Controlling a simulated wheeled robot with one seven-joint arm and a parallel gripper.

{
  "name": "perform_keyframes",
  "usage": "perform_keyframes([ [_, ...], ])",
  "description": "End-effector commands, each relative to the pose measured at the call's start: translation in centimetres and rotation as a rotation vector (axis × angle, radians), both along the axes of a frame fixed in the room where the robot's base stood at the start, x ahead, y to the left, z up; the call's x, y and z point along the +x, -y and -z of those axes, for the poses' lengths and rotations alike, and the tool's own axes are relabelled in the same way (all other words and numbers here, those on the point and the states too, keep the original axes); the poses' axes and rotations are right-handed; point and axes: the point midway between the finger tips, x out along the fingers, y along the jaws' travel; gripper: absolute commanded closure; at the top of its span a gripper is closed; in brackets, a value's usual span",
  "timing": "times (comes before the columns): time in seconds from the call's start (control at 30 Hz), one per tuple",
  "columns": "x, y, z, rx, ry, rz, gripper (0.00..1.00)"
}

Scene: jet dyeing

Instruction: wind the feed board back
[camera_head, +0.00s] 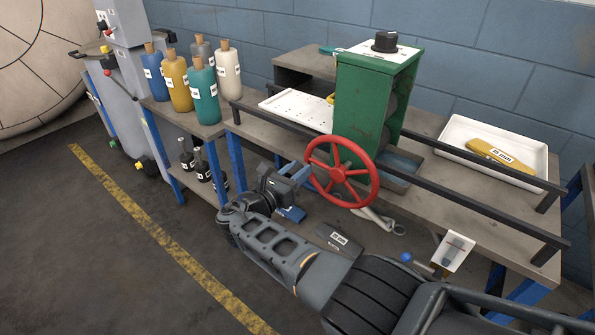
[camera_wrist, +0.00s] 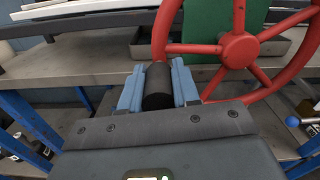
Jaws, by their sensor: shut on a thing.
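The red handwheel (camera_head: 342,171) is on the front of the green machine (camera_head: 360,112). In the wrist view the wheel (camera_wrist: 238,50) fills the upper right, and a black cylindrical handle (camera_wrist: 158,88) stands out from the left of its rim. My gripper (camera_wrist: 157,82) has its blue fingers shut on that handle, one on each side. In the head view my gripper (camera_head: 298,190) is at the left of the wheel, and the handle is hidden there. The feed board (camera_head: 297,107), white with rows of holes, lies level on dark rails, left of the green machine.
A white tray (camera_head: 540,158) with a yellow labelled object (camera_head: 503,154) is on the bench at right. Several bottles (camera_head: 205,95) stand on the left table. A small lever with a blue knob (camera_head: 406,257) is at the bench's front. Dark rails (camera_head: 480,205) run along the bench.

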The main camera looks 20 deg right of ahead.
Motion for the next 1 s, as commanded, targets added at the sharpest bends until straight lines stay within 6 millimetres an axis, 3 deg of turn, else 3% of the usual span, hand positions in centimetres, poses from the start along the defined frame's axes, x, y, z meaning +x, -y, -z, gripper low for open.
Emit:
perform_keyframes([
  [0.27, 0.0, -0.1, 0.0, 0.002, 0.001, -0.001, 0.44],
  [0.57, -0.2, -0.3, 0.0, 0.001, 0.001, -0.002, 0.44],
  [1.0, -3.8, -5.4, 0.0, 0.002, 0.001, -0.004, 0.44],
])
